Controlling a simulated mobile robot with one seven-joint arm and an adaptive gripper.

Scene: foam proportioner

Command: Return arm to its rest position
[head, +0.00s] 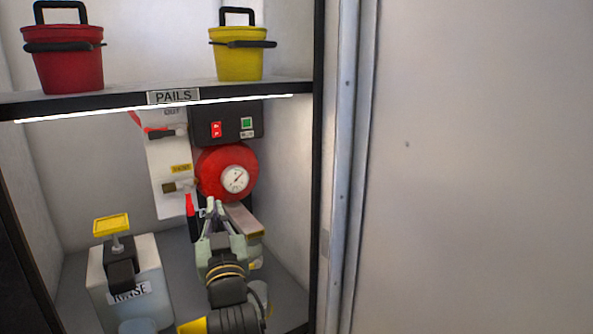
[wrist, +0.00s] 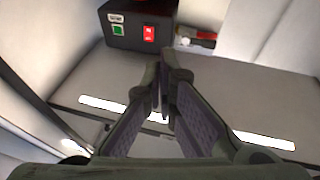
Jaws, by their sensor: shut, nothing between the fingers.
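My gripper (head: 213,212) is inside the lower compartment of the cabinet, in front of the round red housing with a white gauge (head: 235,179). Its fingers point up and inward, with the tips together and nothing between them. The wrist view also shows the closed gripper (wrist: 163,85), its two dark fingers converging below the black switch box (wrist: 139,27). My arm hides part of the compartment floor and the parts behind the gripper.
A shelf (head: 118,101) labelled PAILS bears a red pail (head: 65,62) and a yellow pail (head: 236,62). A RINSE container (head: 130,270) with a yellow-topped handle stands left of my gripper. A white panel (head: 166,150) with levers is behind. The cabinet's right frame (head: 319,170) is close.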

